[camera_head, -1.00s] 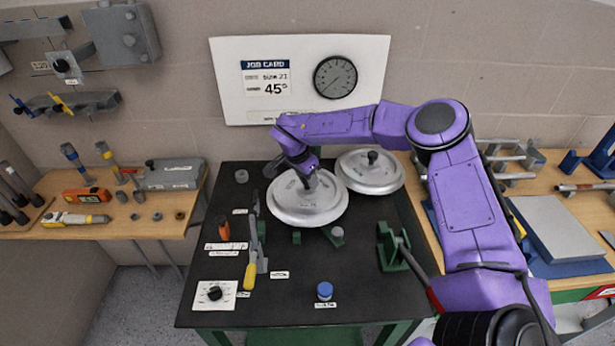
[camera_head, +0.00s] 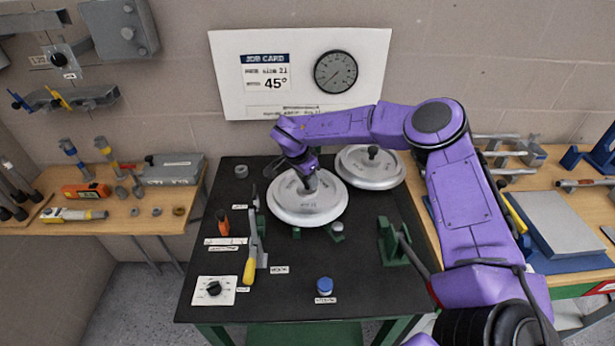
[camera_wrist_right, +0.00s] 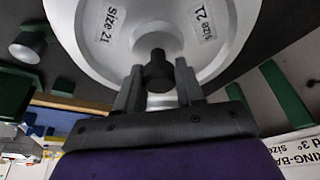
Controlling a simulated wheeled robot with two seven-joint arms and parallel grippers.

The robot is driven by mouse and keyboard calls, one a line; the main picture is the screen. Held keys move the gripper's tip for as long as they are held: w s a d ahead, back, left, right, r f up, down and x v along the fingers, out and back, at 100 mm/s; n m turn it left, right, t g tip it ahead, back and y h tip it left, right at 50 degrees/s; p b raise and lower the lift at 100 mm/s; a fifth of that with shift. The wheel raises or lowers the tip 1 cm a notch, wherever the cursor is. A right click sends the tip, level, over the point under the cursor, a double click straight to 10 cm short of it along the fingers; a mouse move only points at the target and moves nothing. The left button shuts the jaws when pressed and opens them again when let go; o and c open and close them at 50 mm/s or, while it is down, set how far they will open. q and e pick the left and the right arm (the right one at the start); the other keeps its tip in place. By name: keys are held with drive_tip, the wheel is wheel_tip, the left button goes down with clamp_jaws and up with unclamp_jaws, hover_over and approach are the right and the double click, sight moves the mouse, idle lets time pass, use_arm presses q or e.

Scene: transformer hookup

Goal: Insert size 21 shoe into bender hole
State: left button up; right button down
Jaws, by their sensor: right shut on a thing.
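The size 21 shoe (camera_head: 302,208) is a pale grey round disc with a dark centre knob, over the back middle of the black bench top. My right gripper (camera_head: 308,184) is above it, shut on the knob. The right wrist view shows the knob (camera_wrist_right: 157,72) between the two fingers and "Size 21" labels on the disc (camera_wrist_right: 150,20). The disc covers what lies under it, so I cannot see the bender hole or tell whether the shoe is seated. Small green parts (camera_head: 297,233) show at its front edge. My left gripper is not in view.
A second grey disc (camera_head: 370,172) with a dark knob lies behind to the right. A yellow-handled lever (camera_head: 250,268) stands left of the shoe, a green bracket (camera_head: 391,245) right. A blue button (camera_head: 325,286) and a dial (camera_head: 214,289) are at the front.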

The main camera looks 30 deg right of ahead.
drive_tip(key=c, duration=0.6)
unclamp_jaws()
drive_tip(key=shift+f, duration=0.1)
wheel_tip(320, 180, up, 5)
drive_tip(key=p, duration=0.5)
